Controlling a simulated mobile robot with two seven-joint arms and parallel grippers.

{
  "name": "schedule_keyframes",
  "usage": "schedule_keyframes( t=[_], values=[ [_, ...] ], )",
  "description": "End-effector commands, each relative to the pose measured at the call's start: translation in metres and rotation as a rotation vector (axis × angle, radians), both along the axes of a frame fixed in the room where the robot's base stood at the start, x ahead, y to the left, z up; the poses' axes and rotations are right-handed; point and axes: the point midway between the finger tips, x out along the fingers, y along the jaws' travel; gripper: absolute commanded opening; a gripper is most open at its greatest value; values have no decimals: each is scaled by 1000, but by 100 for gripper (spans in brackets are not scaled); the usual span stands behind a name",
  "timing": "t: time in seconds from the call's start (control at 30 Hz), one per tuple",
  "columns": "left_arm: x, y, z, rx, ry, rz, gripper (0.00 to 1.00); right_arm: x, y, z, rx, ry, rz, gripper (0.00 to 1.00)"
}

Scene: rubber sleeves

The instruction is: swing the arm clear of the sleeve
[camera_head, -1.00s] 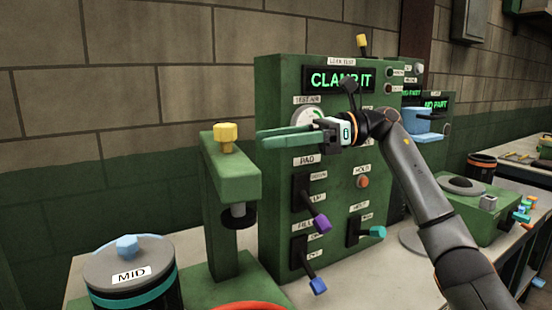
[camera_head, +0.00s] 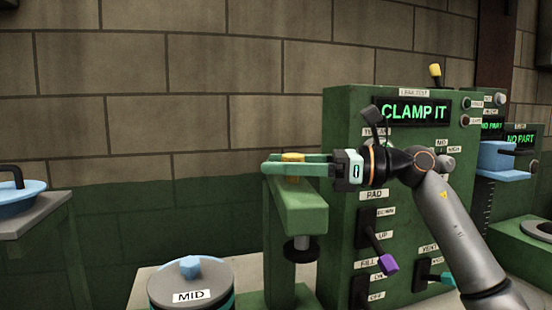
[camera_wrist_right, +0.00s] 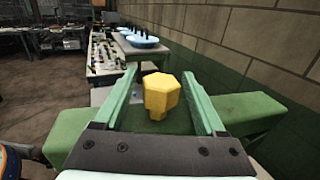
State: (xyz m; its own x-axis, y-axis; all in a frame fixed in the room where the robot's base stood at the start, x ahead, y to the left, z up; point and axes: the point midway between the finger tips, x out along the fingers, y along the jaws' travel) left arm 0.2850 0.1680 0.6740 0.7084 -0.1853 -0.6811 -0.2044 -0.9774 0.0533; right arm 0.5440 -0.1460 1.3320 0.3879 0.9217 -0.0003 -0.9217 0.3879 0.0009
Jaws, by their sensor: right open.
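My right gripper (camera_head: 268,165) is open at the top of the green clamp post (camera_head: 300,212). The post's yellow knob (camera_head: 292,156) sits between its fingers. In the right wrist view the six-sided knob (camera_wrist_right: 162,92) stands between the two green fingers (camera_wrist_right: 158,78), with a gap visible on each side. The post's dark round pad (camera_head: 300,250) hangs below its overhanging arm. I see no sleeve in either current view; the space under the pad is partly cut off by the frame. My left gripper is not in view.
The green test panel (camera_head: 345,125) reads "CLAMP IT" and stands close right of the post, with a purple-tipped lever (camera_head: 388,262). A canister marked MID (camera_head: 190,280) stands front left. A blue-lidded pot (camera_head: 20,200) is far left. The wall behind is bare.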

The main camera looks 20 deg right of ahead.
Motion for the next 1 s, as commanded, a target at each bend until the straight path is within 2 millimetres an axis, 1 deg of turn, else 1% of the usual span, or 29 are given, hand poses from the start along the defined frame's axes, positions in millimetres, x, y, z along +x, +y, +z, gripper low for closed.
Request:
schedule_keyframes(
  t=[0.03,0.13,0.43,0.47,1.0],
  values=[
    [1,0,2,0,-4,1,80,2,5,1,1,0,2,73],
    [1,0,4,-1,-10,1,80,4,10,1,1,0,0,73],
    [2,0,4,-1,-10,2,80,5,12,0,0,0,-1,73],
    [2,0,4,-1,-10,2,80,5,12,0,0,0,0,70],
    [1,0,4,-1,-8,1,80,5,12,0,0,0,-1,10]
  ],
)
